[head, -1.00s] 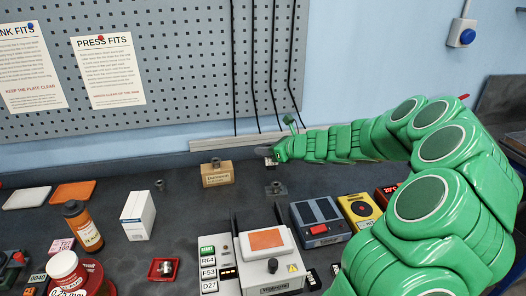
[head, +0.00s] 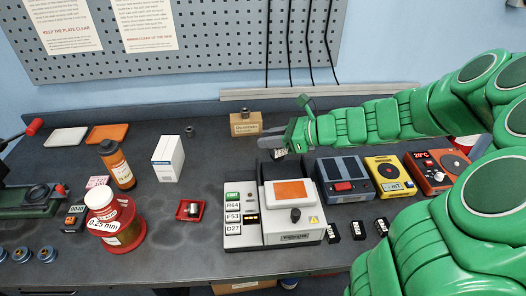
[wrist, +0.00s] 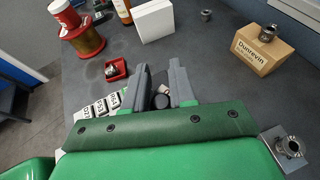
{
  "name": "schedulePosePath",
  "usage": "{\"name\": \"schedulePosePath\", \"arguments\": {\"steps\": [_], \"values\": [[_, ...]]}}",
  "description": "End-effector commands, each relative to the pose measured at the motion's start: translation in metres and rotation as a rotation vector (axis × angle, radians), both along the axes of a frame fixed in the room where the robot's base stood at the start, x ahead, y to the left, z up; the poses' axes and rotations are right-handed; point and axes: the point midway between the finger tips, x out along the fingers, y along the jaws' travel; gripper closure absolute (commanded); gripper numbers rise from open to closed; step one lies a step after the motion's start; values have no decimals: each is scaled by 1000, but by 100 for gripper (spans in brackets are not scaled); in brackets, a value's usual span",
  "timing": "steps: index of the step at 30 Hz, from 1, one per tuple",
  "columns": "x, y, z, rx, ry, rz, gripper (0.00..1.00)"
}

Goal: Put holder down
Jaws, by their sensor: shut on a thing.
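My gripper (head: 275,137) reaches in from the right, low over the bench behind the electrode device. In the wrist view its two grey fingers (wrist: 160,76) stand a little apart. A small dark, round-topped piece (wrist: 161,101), probably the holder, sits between them; the hand hides most of it. I cannot tell from the pictures whether it touches a surface below. A similar grey metal holder (wrist: 287,148) stands just right of the hand in the wrist view.
The electrode device (head: 292,237) with an orange panel stands close below my gripper. A wooden block (head: 245,127) bearing a metal piece is behind it to the left. A blue-grey unit (head: 343,180) and a yellow unit (head: 390,178) stand right.

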Motion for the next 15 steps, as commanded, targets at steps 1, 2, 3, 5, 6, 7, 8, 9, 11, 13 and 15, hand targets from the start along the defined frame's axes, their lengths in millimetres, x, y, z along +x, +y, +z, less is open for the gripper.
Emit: {"name": "schedulePosePath", "arguments": {"steps": [1,2,3,5,6,7,8,9,11,13,15], "values": [[6,2,-3,0,1,2,100],[9,3,-5,0,1,2,100],[15,3,-7,1,2,1,100],[22,4,-11,0,1,2,100],[28,5,-13,0,1,2,100],[32,5,-15,0,2,1,100],[36,6,-17,-1,1,1,100],[42,6,-19,-1,1,1,100],[49,7,-22,0,0,0,100],[58,9,-26,0,1,2,100],[66,10,-30,0,0,1,100]]}}
